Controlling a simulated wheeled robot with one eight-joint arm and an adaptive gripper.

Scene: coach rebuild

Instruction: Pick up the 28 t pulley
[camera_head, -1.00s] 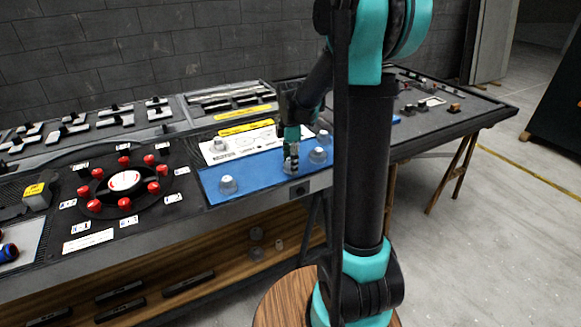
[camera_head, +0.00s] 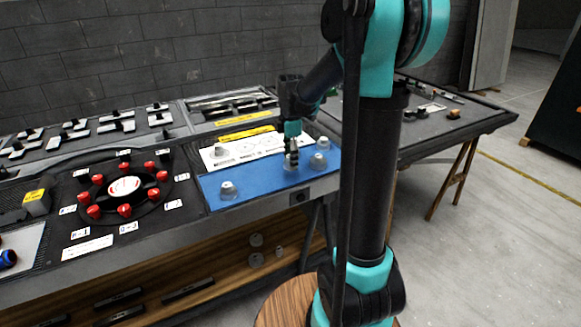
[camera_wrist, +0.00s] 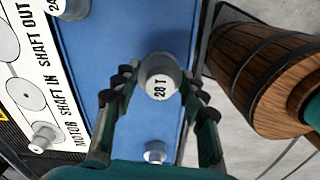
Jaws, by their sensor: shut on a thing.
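The 28 t pulley (camera_wrist: 160,78) is a pale grey round piece with "28 T" on its face. In the wrist view it sits between the two fingers of my gripper (camera_wrist: 160,90), which are shut on it. In the head view my gripper (camera_head: 291,155) points down over the blue mat (camera_head: 260,180), and the pulley at its tips is small and partly hidden. I cannot tell whether it is clear of the mat.
Other grey pulleys stand on the mat: one at the left (camera_head: 228,190), two at the right (camera_head: 318,161) (camera_head: 323,143). A white labelled card (camera_wrist: 58,105) lies beside the mat. A wooden barrel-like stool (camera_wrist: 262,80) stands off the bench edge.

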